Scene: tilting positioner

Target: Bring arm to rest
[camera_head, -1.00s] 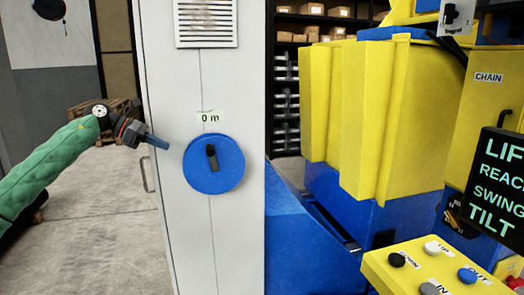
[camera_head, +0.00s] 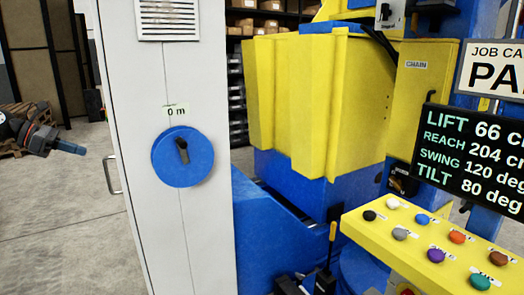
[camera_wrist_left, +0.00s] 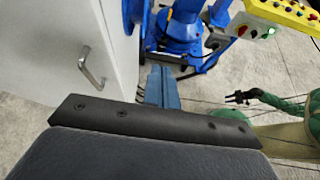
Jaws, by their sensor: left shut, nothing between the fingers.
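My left gripper (camera_head: 70,148) is at the left edge of the head view, shut and empty, pointing right. It is in open air left of the grey cabinet (camera_head: 120,130), apart from it. In the left wrist view the closed blue fingers (camera_wrist_left: 161,88) point away from the camera, beside the cabinet door handle (camera_wrist_left: 92,68).
The cabinet has a blue dial (camera_head: 183,157) labelled 0 m. Behind stands the blue and yellow machine (camera_head: 300,100). A yellow button panel (camera_head: 430,240) and a display (camera_head: 470,160) reading LIFT 66, REACH 204, SWING 120, TILT 80 are at right.

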